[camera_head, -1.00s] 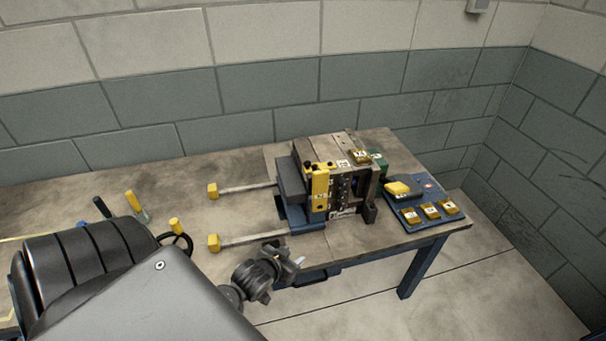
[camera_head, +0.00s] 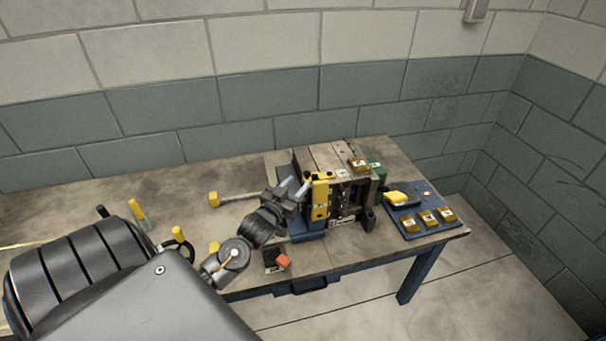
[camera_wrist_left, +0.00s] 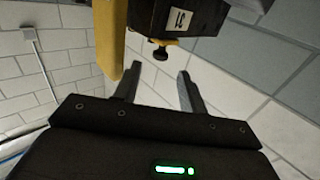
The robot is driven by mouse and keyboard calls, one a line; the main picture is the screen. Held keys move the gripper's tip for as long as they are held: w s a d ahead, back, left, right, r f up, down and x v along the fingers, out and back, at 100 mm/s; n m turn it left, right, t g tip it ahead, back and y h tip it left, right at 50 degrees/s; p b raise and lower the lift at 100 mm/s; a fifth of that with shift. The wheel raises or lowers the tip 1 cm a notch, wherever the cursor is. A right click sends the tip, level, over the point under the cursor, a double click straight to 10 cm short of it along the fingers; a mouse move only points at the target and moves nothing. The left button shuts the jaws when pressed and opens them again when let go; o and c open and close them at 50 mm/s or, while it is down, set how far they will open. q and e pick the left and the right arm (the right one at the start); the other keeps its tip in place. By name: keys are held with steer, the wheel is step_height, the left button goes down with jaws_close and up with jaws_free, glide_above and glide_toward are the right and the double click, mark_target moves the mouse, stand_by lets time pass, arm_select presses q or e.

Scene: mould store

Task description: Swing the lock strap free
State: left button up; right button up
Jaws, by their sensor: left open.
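The lock strap (camera_head: 320,199) is a yellow upright bar on the front left of the mould block (camera_head: 345,180), with a dark knob at its top. In the left wrist view the yellow strap (camera_wrist_left: 107,40) runs down the upper left, beside a dark block with a black knob (camera_wrist_left: 161,52). My left gripper (camera_head: 301,187) is beside the strap, at its left near the upper end. Its two fingers (camera_wrist_left: 158,88) are open with nothing between them; the black knob appears just beyond the tips. Whether a finger touches the strap I cannot tell. My right gripper is not in view.
A blue tray (camera_head: 408,224) with several yellow-brown blocks is at the right end of the table (camera_head: 240,180). A yellow-tipped rod (camera_head: 240,197) lies left of the mould. The table's back left is clear.

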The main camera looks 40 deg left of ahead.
mark_target(306, 175)
arm_select(q)
steer(key=shift+w+a+p, duration=0.2)
steer(key=shift+w, duration=1)
steer(key=shift+w+a+p, duration=0.2)
steer(key=shift+w, duration=0.95)
